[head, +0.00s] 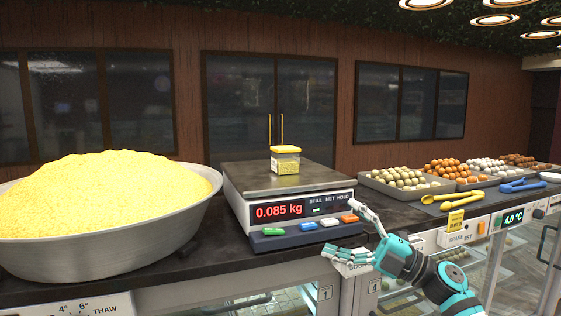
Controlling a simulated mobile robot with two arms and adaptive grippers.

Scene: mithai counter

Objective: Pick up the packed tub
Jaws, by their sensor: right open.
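The packed tub (286,164) is a small clear square container with a yellow lid and yellow contents. It stands upright on the steel plate of the scale (240,180), whose red display reads 0.085 kg. My right gripper (340,228) is open and empty, in front of the scale's right front corner. It is nearer and lower than the tub and apart from it. Its fingers point left, overlapping the scale's front edge in the picture. My left gripper is not in view.
A large metal bowl (110,245) heaped with yellow grains stands left of the scale. Trays of round sweets (400,178), yellow tongs (452,197) and blue tongs (522,186) lie to the right. A small yellow sign (455,221) is on the front edge. Dark counter shows between scale and tongs.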

